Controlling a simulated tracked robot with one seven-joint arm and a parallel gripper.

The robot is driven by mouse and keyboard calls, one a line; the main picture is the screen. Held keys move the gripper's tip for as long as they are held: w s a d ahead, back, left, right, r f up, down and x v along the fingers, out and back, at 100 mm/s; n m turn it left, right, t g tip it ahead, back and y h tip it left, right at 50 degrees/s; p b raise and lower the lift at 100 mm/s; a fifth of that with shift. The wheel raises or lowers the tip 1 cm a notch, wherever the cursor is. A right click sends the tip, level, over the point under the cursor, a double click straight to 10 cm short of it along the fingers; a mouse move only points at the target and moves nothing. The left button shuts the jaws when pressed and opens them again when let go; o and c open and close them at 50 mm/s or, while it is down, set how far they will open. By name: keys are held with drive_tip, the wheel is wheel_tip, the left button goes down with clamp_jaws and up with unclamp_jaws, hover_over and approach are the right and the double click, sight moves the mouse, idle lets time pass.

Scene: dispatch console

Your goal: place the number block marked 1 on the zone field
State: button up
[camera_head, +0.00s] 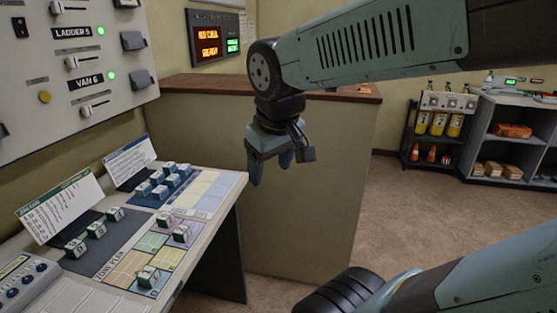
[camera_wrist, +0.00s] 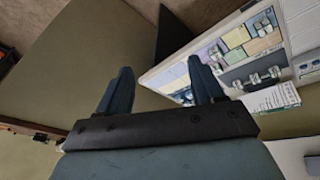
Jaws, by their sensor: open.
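My gripper (camera_head: 270,170) hangs in the air to the right of the console, past its edge, open and empty; its two fingers also show in the wrist view (camera_wrist: 160,75). On the console stands a group of blue-and-white blocks (camera_head: 165,180) on a dark strip. Green-and-white blocks (camera_head: 96,230) stand on a second dark strip. One block (camera_head: 182,233) is on a purple field and another (camera_head: 148,277) on a blue field of the coloured zone board (camera_head: 127,268). The markings are too small to tell which block bears the 1.
The console top (camera_head: 215,230) has pale blue and yellow fields (camera_head: 205,193) behind the zone board. Two upright cards (camera_head: 62,205) lean behind the blocks. A wooden-topped counter (camera_head: 310,190) stands behind my gripper. Open floor lies to the right, before shelves (camera_head: 510,140).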

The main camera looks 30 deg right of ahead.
drive_tip(key=shift+s+d+r+m+t+y, duration=0.15)
drive_tip(key=shift+s+r+m+t, duration=0.3)
drive_tip(key=shift+m, duration=0.2)
drive_tip(key=shift+s+d+r+m+t+y, duration=0.15)
drive_tip(key=shift+s+r+m+t, duration=0.25)
drive_tip(key=shift+s+m, duration=0.2)
